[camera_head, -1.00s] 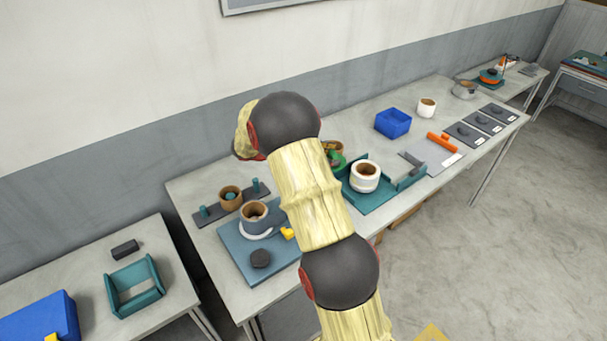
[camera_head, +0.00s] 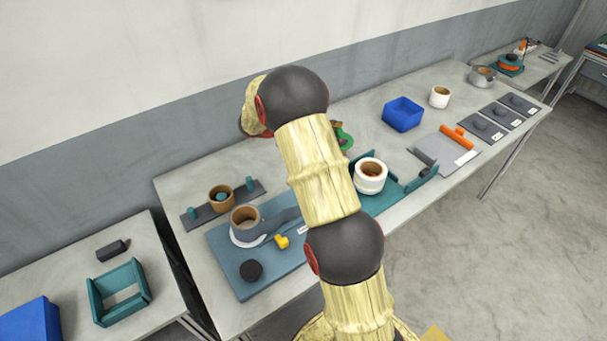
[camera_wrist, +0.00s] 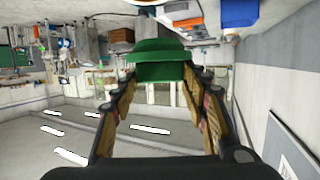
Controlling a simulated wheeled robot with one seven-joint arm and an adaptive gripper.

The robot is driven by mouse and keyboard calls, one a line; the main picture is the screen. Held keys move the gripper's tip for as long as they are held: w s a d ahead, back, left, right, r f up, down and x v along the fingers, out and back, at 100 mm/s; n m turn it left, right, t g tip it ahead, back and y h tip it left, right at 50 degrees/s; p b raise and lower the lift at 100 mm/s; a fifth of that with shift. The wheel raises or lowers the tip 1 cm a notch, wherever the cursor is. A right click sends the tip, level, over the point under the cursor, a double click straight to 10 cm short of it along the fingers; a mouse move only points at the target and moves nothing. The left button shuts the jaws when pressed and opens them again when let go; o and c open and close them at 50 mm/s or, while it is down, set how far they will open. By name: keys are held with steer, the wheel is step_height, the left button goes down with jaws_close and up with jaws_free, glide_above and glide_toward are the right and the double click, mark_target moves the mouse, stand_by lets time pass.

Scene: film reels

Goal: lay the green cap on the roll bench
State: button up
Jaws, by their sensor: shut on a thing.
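The green cap (camera_wrist: 160,62) is between the fingertips of my gripper (camera_wrist: 163,85) in the wrist view, and the fingers are shut on it. In the head view my arm hides the gripper and most of the cap; a green part (camera_head: 344,138) shows just right of the arm. The long grey table (camera_head: 300,160) carries rolls and fixtures. I cannot tell which surface is the roll bench.
A white roll (camera_head: 370,178) stands on a teal fixture (camera_head: 420,182) right of my arm. A brown roll (camera_head: 221,199), a yellow piece (camera_head: 282,242) and a black knob (camera_head: 251,271) are left of it. A blue bin (camera_head: 402,114) stands farther back.

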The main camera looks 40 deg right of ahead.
step_height(320, 180, down, 8)
steer(key=b, duration=0.7)
steer(key=w+a+f+b, duration=0.1)
steer(key=w+f, duration=0.2)
steer(key=w, duration=0.1)
steer(key=w+a+f+b, duration=0.2)
steer(key=w+f, duration=0.1)
steer(key=w, duration=0.1)
steer(key=w+a+f+b, duration=0.2)
steer(key=w+f, duration=0.1)
steer(key=w, duration=0.1)
steer(key=shift+w+f, duration=0.3)
steer(key=shift+w, duration=0.1)
steer(key=shift+w+a+f+b, duration=0.1)
steer(key=shift+w+f+b, duration=0.05)
steer(key=shift+f+b, duration=0.7)
steer(key=shift+w+f+b, duration=0.1)
steer(key=shift+f+b, duration=0.45)
steer(key=shift+f, duration=0.55)
steer(key=shift+r, duration=0.15)
steer(key=o, duration=1.1)
steer(key=shift+o, duration=0.3)
